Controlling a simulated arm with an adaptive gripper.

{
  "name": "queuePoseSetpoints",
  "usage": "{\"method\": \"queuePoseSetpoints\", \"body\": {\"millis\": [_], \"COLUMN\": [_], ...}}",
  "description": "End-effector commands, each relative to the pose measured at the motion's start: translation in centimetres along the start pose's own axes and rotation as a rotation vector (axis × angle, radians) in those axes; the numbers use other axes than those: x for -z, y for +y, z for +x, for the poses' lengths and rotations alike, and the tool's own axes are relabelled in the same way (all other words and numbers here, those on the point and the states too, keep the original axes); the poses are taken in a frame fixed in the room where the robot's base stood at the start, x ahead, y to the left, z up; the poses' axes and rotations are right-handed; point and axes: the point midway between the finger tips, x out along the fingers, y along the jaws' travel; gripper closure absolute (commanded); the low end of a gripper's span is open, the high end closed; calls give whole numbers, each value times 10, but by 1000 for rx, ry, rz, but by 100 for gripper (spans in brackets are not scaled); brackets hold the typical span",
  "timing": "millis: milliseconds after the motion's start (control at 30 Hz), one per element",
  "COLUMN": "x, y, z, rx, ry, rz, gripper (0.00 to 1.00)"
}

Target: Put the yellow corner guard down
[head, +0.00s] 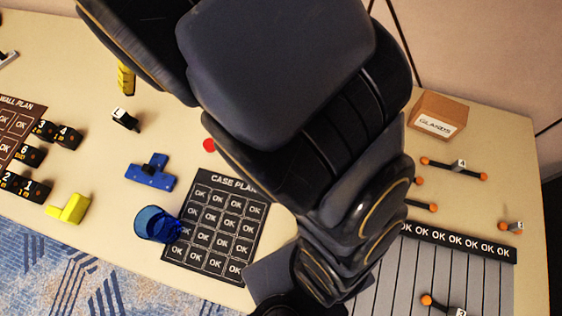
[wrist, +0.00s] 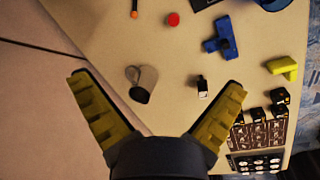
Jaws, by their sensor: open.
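The yellow corner guard (head: 68,209) lies on the table near its front edge, at the lower left of the head view. It is just right of the numbered black blocks and touches nothing of mine. In the wrist view the corner guard (wrist: 283,68) is at the right, well away from my fingers. My gripper (wrist: 158,80) is open and empty, with its yellow-padded fingers spread wide. In the head view my arm hides most of the gripper; only a yellow finger pad shows at the upper left.
Numbered black blocks (head: 30,155) stand by the wall plan. A blue clamp-like piece (head: 151,172), blue cup (head: 156,224), case plan mat (head: 214,228) and cardboard box (head: 437,114) are on the table. A greyish cup (wrist: 142,83) is near the table's far edge.

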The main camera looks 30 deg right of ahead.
Motion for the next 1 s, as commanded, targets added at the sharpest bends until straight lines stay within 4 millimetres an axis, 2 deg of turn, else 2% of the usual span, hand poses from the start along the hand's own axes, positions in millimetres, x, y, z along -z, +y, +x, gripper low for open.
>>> {"method": "queuePoseSetpoints", "body": {"millis": [33, 100, 200, 300, 400, 500, 600, 700, 1000], "x": [-25, -58, -106, -154, -193, -222, -240, -248, -248], "y": [15, 31, 44, 49, 47, 43, 40, 38, 36], "z": [-4, -6, -5, 1, 7, 15, 21, 24, 24], "rx": [15, 38, 74, 112, 143, 161, 170, 176, 182], "ry": [-11, -29, -51, -70, -74, -81, -87, -90, -93], "rz": [38, 78, 121, 152, 165, 172, 174, 174, 171], "gripper": [0, 0, 0, 0, 0, 0, 0, 0, 0]}}
